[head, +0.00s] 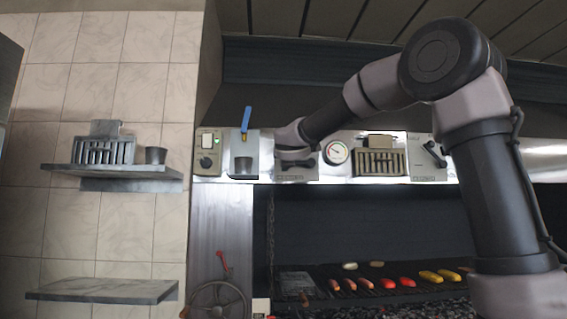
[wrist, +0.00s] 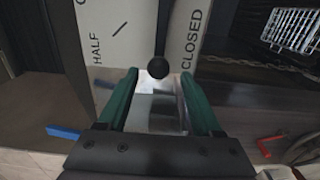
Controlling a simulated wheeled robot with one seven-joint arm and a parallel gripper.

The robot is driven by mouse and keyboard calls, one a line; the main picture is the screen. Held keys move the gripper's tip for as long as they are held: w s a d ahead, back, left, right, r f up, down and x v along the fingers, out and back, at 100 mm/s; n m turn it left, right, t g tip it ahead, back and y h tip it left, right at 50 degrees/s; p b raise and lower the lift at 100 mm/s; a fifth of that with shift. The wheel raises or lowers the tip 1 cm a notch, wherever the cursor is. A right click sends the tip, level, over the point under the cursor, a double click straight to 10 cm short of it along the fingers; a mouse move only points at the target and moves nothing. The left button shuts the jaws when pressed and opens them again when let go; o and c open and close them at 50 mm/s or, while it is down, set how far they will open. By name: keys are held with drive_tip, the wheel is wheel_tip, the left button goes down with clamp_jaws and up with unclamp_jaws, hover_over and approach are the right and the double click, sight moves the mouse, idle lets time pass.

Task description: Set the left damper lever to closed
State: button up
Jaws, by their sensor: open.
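The left damper's plate shows in the wrist view with the printed words HALF and CLOSED (wrist: 191,40). A dark bar, which looks like the damper lever (wrist: 160,28), runs down between these words and ends in a round black knob (wrist: 158,67). My gripper (wrist: 158,76) is open, with its green fingers on either side of the knob; I cannot tell whether either touches it. In the head view the left damper plate (head: 308,174) is partly hidden behind my wrist. A similar lever on a plate (head: 435,153) stands farther right.
A blue handle (head: 246,118) and a switch box (head: 207,150) are left of the damper. A gauge (head: 336,153) is close on its right. Below are a red-handled wheel (head: 218,298) and a grill with food (head: 387,283). Shelves (head: 110,171) hang on the tiled wall.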

drive_tip(key=s, duration=0.7)
drive_tip(key=shift+d, duration=0.1)
drive_tip(key=s+d+f+m+g+h, duration=0.2)
drive_tip(key=s+d+f+m+g, duration=0.1)
drive_tip(key=s+d+f+m, duration=0.5)
drive_tip(key=s+d+f+m+g+h, duration=0.2)
drive_tip(key=s+d+f+m+g, duration=0.3)
drive_tip(key=d, duration=0.6)
drive_tip(key=s+a+f+m+g+y, duration=0.2)
drive_tip(key=s+f+m+y, duration=0.4)
drive_tip(key=s+f, duration=0.8)
drive_tip(key=s+m+g, duration=0.1)
drive_tip(key=s+m, duration=0.1)
drive_tip(key=m, duration=0.1)
drive_tip(key=shift+s+a+f, duration=0.35)
drive_tip(key=shift+f, duration=0.05)
